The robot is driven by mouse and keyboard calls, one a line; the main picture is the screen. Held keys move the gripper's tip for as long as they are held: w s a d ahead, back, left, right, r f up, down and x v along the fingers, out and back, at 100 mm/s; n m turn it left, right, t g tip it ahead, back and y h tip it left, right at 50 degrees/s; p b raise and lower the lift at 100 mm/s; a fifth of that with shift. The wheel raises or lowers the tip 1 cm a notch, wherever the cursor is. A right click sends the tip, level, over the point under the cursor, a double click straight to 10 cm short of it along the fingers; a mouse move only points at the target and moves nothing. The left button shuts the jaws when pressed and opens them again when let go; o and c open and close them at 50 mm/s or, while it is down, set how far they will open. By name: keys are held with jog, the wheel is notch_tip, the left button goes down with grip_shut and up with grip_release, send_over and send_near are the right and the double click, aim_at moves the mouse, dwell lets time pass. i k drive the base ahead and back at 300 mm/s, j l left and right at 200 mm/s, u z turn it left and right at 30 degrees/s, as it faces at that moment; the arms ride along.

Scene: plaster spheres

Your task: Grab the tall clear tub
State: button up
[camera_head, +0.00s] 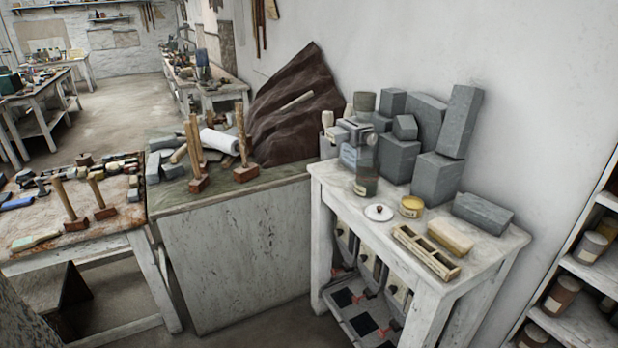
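A tall clear tub (367,160) stands upright on the white worktable (480,255), near its left side. Its see-through upper part lets the things behind show, and its lower part looks dark green. It stands in front of the grey blocks and behind a small white lid (379,213) with a dark knob. A short yellow tub (411,207) is to its right. My gripper is not in view.
Grey blocks (434,180) crowd the back of the worktable. A grey metal device (349,132) is close behind the tub. A wooden tray (426,252) and a yellow block (450,236) lie in front. A cabinet (240,265) with mallets stands left, shelves (590,270) right.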

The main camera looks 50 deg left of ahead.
aim_at(368, 169)
jog(key=u, duration=1.45)
jog(key=i+j+z, duration=0.1)
jog(key=z, duration=0.35)
jog(key=i+j+z, duration=0.1)
jog(key=z, duration=0.4)
jog(key=j+z, duration=0.3)
jog(key=z, duration=0.15)
jog(key=j+z, duration=0.25)
jog(key=z, duration=0.2)
jog(key=j+z, duration=0.1)
jog(key=j, duration=0.4)
jog(key=j+z, duration=0.1)
jog(key=j, duration=0.4)
jog(key=k+j+z, duration=0.1)
jog(key=j, duration=0.4)
jog(key=j+z, duration=0.1)
jog(key=j, duration=0.4)
jog(key=k+j+z, duration=0.1)
jog(key=j, duration=0.4)
jog(key=k+j+z, duration=0.1)
jog(key=j, duration=0.35)
